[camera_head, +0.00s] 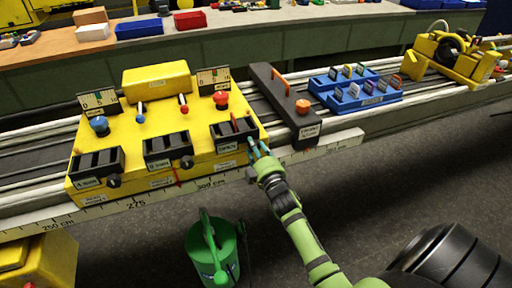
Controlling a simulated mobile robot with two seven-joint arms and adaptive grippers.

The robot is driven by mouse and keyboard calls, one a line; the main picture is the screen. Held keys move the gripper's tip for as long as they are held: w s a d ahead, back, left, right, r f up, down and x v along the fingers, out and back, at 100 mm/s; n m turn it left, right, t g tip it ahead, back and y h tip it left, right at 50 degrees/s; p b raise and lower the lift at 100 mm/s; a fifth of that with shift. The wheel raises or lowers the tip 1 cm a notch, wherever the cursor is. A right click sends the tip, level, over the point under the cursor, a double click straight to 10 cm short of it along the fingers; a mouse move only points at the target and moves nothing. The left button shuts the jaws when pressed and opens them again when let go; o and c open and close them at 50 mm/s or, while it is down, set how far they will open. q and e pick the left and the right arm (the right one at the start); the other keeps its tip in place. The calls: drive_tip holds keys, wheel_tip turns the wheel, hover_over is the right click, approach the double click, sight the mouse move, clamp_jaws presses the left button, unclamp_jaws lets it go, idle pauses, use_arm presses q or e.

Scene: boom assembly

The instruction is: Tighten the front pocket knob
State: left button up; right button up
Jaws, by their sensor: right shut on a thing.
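A yellow station (205,135) carries three black slotted pockets along its near side. The left pocket (97,165) and the middle pocket (167,148) each have a dark round knob at the lower right, the left knob (114,181) and the middle knob (187,162). The right pocket (234,130) holds a thin red piece and has a small label too small to read surely. My right gripper (256,150) is at this pocket's lower right corner, shut on its knob, which the fingers hide. My left gripper is out of view.
A black block with an orange handle (282,85) and a blue rack (354,90) of coloured pieces stand right of the station. A green watering can (212,250) is on the floor below. The rail's front edge with a ruler runs beneath the station.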

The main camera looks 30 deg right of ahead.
drive_tip(key=shift+a+m+p, duration=0.1)
drive_tip(key=shift+m+p, duration=0.95)
drive_tip(key=shift+m, duration=3.15)
drive_tip(key=shift+r, duration=0.15)
drive_tip(key=o, duration=1.1)
drive_tip(key=shift+o, duration=0.2)
drive_tip(key=v, duration=1.2)
